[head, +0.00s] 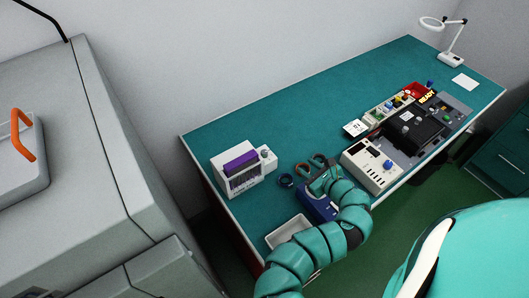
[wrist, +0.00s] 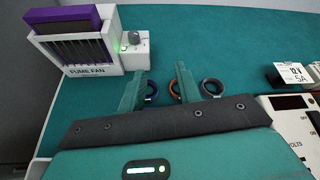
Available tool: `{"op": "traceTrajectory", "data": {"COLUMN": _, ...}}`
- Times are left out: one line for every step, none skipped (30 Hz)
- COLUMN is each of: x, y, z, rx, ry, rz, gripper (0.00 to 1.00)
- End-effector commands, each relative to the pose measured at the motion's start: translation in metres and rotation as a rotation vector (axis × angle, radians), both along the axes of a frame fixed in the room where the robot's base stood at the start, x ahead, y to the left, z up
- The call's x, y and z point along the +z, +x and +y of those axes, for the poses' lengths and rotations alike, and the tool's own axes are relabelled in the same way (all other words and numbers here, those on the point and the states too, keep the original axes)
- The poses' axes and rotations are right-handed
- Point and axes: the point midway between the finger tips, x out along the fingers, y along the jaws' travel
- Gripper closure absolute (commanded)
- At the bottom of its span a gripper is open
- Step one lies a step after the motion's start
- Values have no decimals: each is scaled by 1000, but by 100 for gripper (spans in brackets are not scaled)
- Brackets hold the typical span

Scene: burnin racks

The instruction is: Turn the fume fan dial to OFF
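The fume fan (head: 232,178) is a white box with a purple top part, standing at the left end of the teal bench. In the wrist view the fume fan (wrist: 84,58) shows its grille and name label at upper left. Its grey dial (wrist: 134,38) sits on a small white side block, with a green light beside it; the dial block also shows in the head view (head: 265,156). The dial's setting is too small to read. My gripper (wrist: 160,75) is open and empty, its fingers apart, below and right of the dial and not touching it.
Several rings (wrist: 212,87) lie on the bench by my fingers. A white tray (head: 288,232) and a blue box (head: 312,206) are near the front edge. A power supply (head: 372,167) and crowded equipment stand to the right. The bench behind is clear.

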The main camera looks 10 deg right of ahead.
Motion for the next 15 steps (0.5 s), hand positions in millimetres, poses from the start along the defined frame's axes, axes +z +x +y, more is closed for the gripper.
{"op": "traceTrajectory", "data": {"x": 0, "y": -2, "z": 12, "rx": 34, "ry": 46, "rz": 13, "gripper": 67}}
{"op": "traceTrajectory", "data": {"x": 0, "y": -3, "z": 19, "rx": 55, "ry": 73, "rz": 21, "gripper": 67}}
{"op": "traceTrajectory", "data": {"x": 0, "y": -5, "z": 26, "rx": 73, "ry": 104, "rz": 32, "gripper": 67}}
{"op": "traceTrajectory", "data": {"x": 0, "y": -6, "z": 31, "rx": 85, "ry": 128, "rz": 40, "gripper": 67}}
{"op": "traceTrajectory", "data": {"x": 1, "y": -7, "z": 35, "rx": 95, "ry": 149, "rz": 48, "gripper": 67}}
{"op": "traceTrajectory", "data": {"x": 1, "y": -7, "z": 37, "rx": 95, "ry": 170, "rz": 57, "gripper": 67}}
{"op": "traceTrajectory", "data": {"x": 0, "y": -7, "z": 37, "rx": 89, "ry": 178, "rz": 61, "gripper": 67}}
{"op": "traceTrajectory", "data": {"x": 0, "y": -7, "z": 37, "rx": 84, "ry": 185, "rz": 63, "gripper": 67}}
{"op": "traceTrajectory", "data": {"x": -1, "y": -5, "z": 37, "rx": 81, "ry": 189, "rz": 65, "gripper": 67}}
{"op": "traceTrajectory", "data": {"x": -1, "y": -4, "z": 38, "rx": 80, "ry": 190, "rz": 66, "gripper": 67}}
{"op": "traceTrajectory", "data": {"x": -2, "y": -2, "z": 39, "rx": 80, "ry": 191, "rz": 66, "gripper": 67}}
{"op": "traceTrajectory", "data": {"x": -4, "y": 1, "z": 40, "rx": 79, "ry": 190, "rz": 65, "gripper": 67}}
{"op": "traceTrajectory", "data": {"x": -5, "y": 3, "z": 41, "rx": 78, "ry": 189, "rz": 65, "gripper": 67}}
{"op": "traceTrajectory", "data": {"x": -7, "y": 6, "z": 42, "rx": 77, "ry": 189, "rz": 65, "gripper": 67}}
{"op": "traceTrajectory", "data": {"x": -9, "y": 11, "z": 45, "rx": 78, "ry": 188, "rz": 65, "gripper": 67}}
